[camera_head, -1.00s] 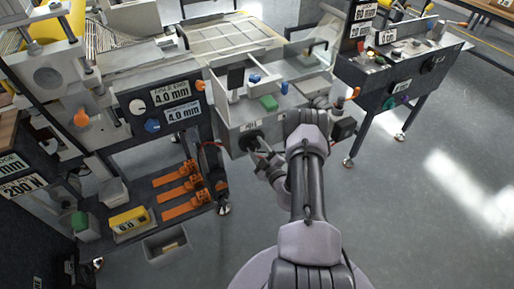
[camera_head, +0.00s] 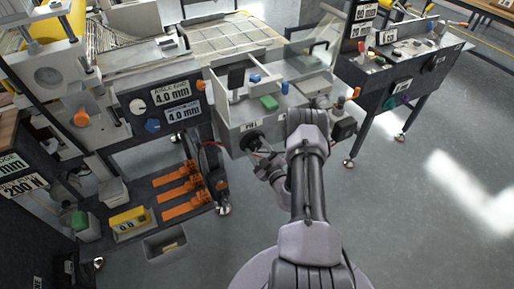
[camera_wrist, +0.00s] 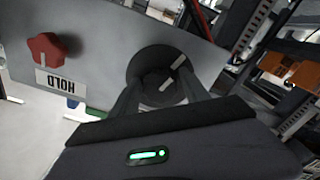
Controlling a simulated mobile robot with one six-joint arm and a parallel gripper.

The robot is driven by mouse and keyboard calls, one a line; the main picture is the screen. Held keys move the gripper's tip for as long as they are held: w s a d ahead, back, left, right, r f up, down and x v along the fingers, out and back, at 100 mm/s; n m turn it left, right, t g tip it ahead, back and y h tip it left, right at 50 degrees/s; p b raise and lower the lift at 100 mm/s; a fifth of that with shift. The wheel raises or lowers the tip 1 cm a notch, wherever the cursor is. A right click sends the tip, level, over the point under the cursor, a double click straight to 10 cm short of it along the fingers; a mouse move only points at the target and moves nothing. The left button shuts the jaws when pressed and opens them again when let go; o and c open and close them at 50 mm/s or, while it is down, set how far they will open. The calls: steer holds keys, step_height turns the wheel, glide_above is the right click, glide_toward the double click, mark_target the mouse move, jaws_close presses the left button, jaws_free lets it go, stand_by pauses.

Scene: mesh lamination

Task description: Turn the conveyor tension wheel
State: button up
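The conveyor tension wheel (camera_wrist: 158,74) is a dark round wheel on the grey panel face in the wrist view, with short white marks on it. In the head view it is a small black disc (camera_head: 252,140) on the front of the grey machine box. My gripper (camera_wrist: 160,82) is right at the wheel, with its two dark fingers apart, one on each side of the hub. I cannot tell whether they press on it. In the head view my gripper (camera_head: 266,161) reaches the wheel from below right, and its fingers are hard to make out.
A red knob (camera_wrist: 47,50) with an upside-down HOLD label (camera_wrist: 56,82) is left of the wheel. The machine box (camera_head: 228,112) carries a green block (camera_head: 269,102). Orange clamps (camera_head: 180,188) lie on the lower shelf. The floor at right is clear.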

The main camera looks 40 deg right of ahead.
steer(key=shift+o, duration=0.6)
steer(key=shift+s, duration=0.3)
steer(key=p+v, duration=0.5)
steer(key=v, duration=1.1)
steer(key=shift+s+a, duration=0.25)
steer(key=shift+s, duration=0.1)
steer(key=shift+r, duration=0.15)
